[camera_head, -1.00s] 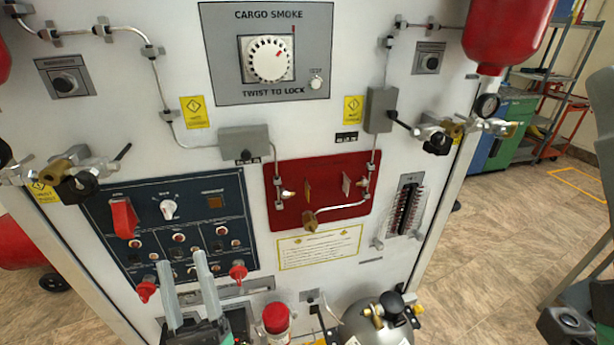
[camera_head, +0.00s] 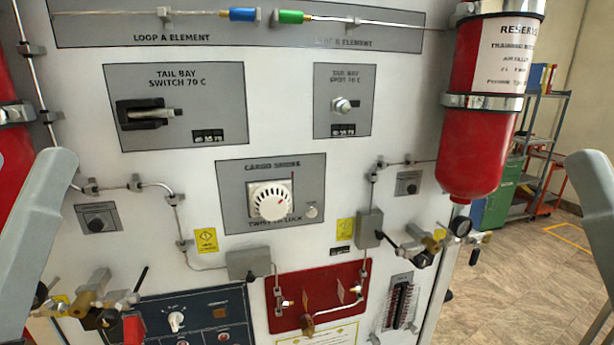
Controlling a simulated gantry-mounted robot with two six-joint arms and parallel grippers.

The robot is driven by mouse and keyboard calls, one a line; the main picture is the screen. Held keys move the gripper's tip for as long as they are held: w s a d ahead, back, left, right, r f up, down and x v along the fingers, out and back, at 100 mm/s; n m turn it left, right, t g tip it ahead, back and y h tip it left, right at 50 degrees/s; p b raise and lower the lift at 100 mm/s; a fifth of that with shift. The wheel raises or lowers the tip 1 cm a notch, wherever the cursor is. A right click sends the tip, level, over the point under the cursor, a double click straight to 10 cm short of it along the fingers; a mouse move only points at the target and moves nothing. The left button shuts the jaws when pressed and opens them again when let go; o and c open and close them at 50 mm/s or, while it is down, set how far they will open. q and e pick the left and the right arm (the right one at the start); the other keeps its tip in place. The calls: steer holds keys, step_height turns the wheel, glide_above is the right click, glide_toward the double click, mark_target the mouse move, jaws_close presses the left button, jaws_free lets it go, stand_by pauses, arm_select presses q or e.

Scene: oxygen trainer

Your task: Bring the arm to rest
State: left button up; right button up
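Neither of my grippers shows in the head view. A grey arm link of mine rises along the left edge and another along the right edge, both clear of the panel face as seen. The white trainer panel (camera_head: 290,140) stands in front of me. On it are the cargo smoke plate (camera_head: 235,215) with its white dial (camera_head: 270,201), the tail bay switch plate (camera_head: 225,85), the red plate (camera_head: 335,285) and the dark blue control panel (camera_head: 205,303), which is cut off at the bottom.
A red reserve bottle (camera_head: 470,150) hangs at the right edge of the panel, and another red bottle (camera_head: 15,165) at the left. Shelving (camera_head: 545,130) stands behind on the open floor.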

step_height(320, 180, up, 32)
steer(key=p, duration=2.9)
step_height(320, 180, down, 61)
steer(key=b, duration=6.1)
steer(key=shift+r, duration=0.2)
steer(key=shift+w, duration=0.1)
